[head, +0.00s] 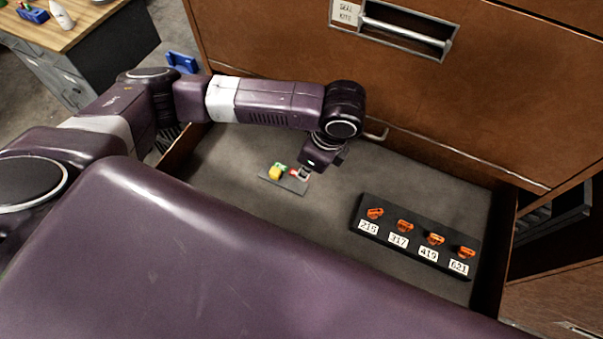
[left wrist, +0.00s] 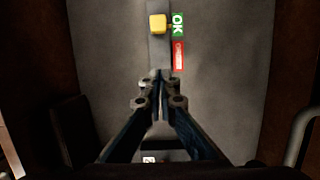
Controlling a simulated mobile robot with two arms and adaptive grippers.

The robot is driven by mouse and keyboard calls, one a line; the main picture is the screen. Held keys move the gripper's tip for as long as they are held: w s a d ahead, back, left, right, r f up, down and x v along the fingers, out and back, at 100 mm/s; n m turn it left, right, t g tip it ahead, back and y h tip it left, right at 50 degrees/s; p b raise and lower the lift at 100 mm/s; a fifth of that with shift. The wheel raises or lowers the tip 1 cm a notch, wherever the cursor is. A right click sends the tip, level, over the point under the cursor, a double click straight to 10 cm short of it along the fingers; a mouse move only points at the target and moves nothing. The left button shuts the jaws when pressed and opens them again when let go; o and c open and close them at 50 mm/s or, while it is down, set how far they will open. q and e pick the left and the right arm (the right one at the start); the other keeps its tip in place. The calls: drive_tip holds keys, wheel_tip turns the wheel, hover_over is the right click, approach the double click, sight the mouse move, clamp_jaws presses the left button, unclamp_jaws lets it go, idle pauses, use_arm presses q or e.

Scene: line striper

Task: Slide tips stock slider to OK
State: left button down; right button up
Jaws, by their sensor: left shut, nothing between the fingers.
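The tips stock slider is a dark track (head: 290,184) on the drawer floor, with a yellow knob (head: 275,173). In the left wrist view the yellow knob (left wrist: 157,24) sits on the track beside the green OK label (left wrist: 178,24). A red label (left wrist: 178,55) lies nearer my gripper; its text is too small to read. My left gripper (head: 302,173) is shut and empty over the red-label end of the track. In the left wrist view its closed fingertips (left wrist: 160,75) are apart from the knob. My right gripper is not in view.
The slider lies in an open drawer with a grey floor (head: 220,152). A black board (head: 470,240) at the right holds several orange tips with number labels. A closed wooden drawer front with a metal handle (head: 405,33) rises behind. A workbench (head: 75,25) stands at the back left.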

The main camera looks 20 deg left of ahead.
use_arm(q)
drive_tip(key=shift+b+v, duration=0.3)
drive_tip(key=shift+v, duration=2)
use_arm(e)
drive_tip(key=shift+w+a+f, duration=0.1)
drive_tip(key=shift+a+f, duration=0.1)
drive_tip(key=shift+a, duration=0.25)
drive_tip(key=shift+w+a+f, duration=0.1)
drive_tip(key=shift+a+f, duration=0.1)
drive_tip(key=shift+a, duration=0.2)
